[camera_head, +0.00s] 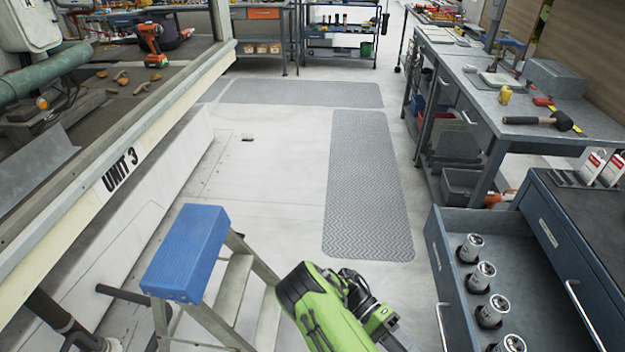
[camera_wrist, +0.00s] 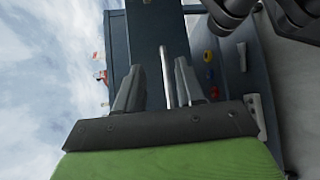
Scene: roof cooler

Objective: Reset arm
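My green arm (camera_head: 325,305) reaches in from the bottom middle of the head view. My gripper (camera_head: 398,342) is at its end, low in the picture, left of the open drawer (camera_head: 438,250). In the wrist view the two grey fingers of my gripper (camera_wrist: 158,72) stand apart, with no object clearly held. A thin silver bar (camera_wrist: 167,78), which looks like a drawer handle, shows between the fingers; I cannot tell whether it lies in the gap or beyond it. The drawer's own handle (camera_head: 442,322) shows in the head view, just right of my gripper.
The drawer holds several silver cylindrical parts (camera_head: 480,276). A blue-topped step ladder (camera_head: 188,250) stands left of my arm. The Unit 3 housing (camera_head: 130,165) fills the left. A workbench (camera_head: 500,115) stands right.

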